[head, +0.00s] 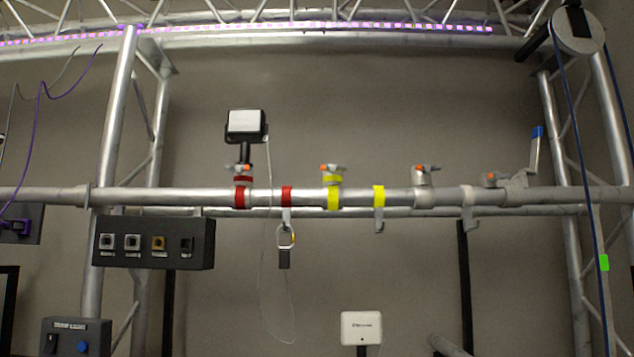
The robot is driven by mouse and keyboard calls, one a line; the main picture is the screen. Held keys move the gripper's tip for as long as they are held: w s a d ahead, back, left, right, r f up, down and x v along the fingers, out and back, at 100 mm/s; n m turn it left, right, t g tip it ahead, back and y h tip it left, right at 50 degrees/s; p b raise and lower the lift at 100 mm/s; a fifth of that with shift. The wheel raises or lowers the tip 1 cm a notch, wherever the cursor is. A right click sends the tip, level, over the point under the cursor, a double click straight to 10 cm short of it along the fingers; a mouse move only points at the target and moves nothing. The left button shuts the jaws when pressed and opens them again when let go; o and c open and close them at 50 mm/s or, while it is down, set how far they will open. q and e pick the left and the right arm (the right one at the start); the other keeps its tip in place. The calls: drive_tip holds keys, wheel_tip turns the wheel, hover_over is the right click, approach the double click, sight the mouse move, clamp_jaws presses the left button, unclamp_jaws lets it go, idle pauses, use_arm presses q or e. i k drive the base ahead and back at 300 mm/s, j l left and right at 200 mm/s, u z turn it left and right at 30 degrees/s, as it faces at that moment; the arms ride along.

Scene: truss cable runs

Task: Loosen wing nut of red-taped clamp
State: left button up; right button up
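The red-taped clamp (243,181) sits on the horizontal silver pipe, left of centre, with red tape on it and on the pipe just below. Its wing nut (243,168), with orange tips, is at the top of the clamp. A small black lamp with a white face (246,122) stands above this clamp on a black stem. A thin pale cable runs from the lamp down past the pipe. How tight the nut is cannot be told. Neither of my grippers is in view.
A yellow-taped clamp (333,176) and an untaped clamp (423,180) sit further right on the pipe (450,197). A red-taped hook (286,199) holds a carabiner. A black socket box (154,243) hangs at left. A white box (361,327) stands below.

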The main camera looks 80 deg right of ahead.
sight(239, 169)
drive_tip(key=z, duration=3.05)
